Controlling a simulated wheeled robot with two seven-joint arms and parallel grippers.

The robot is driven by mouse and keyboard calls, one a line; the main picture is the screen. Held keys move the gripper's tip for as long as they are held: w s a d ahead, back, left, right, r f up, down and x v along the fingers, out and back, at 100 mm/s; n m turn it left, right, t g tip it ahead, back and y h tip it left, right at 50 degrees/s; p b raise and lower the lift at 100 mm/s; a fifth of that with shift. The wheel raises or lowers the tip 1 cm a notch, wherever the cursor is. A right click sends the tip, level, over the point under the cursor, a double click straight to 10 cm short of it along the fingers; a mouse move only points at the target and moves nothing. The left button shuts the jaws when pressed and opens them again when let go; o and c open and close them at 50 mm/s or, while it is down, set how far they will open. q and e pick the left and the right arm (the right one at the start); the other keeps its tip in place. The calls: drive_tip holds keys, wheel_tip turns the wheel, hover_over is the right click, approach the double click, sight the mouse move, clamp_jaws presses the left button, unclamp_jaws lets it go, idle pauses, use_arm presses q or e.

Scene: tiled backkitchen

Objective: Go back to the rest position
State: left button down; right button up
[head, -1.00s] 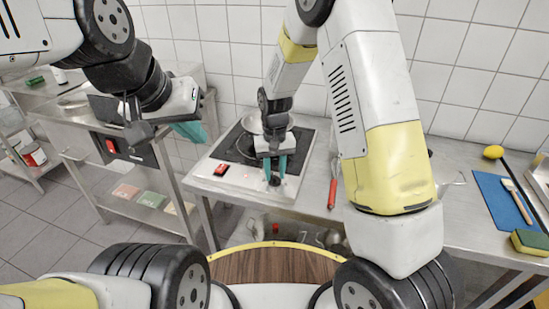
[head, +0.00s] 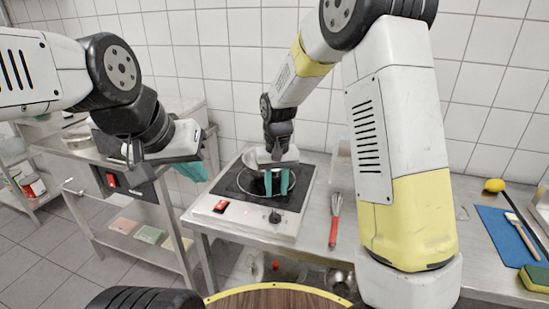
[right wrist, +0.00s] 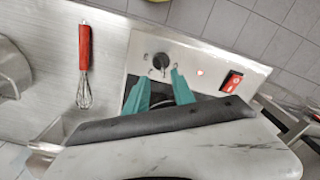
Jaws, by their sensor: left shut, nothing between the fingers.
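My left gripper (head: 196,172) is at the left, its teal fingers shut and empty in front of the side table. My right gripper (head: 277,188) hangs over the front of the hot plate (head: 205,204). Its two teal fingers stand apart with nothing between them. In the right wrist view the right gripper (right wrist: 159,84) shows the same gap, with the black knob (right wrist: 161,61) beyond the fingertips. The knob also shows in the head view (head: 274,217), below and clear of the fingers. A metal pan (head: 258,158) on the hot plate is partly hidden behind the right gripper.
A red-handled whisk (head: 334,226) lies right of the hot plate. A blue board (head: 500,232) with a brush, a sponge (head: 536,279) and a lemon (head: 494,185) are farther right. A lit red switch (head: 221,206) is on the hot plate. A steel side table stands at left.

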drive_tip(key=s+d+r+t+y, duration=0.1)
drive_tip(key=s+d+r, duration=0.35)
drive_tip(key=r, duration=0.45)
drive_tip(key=s+d+r+m+t, duration=0.1)
drive_tip(key=s+d+r, duration=0.3)
drive_tip(key=s, duration=0.4)
drive_tip(key=s+d+r+t+y, duration=0.1)
drive_tip(key=s+d+r+t, duration=0.3)
drive_tip(key=s, duration=0.4)
wheel_tip(320, 180, up, 2)
drive_tip(key=shift+d+m, duration=0.4)
drive_tip(key=shift+d, duration=0.1)
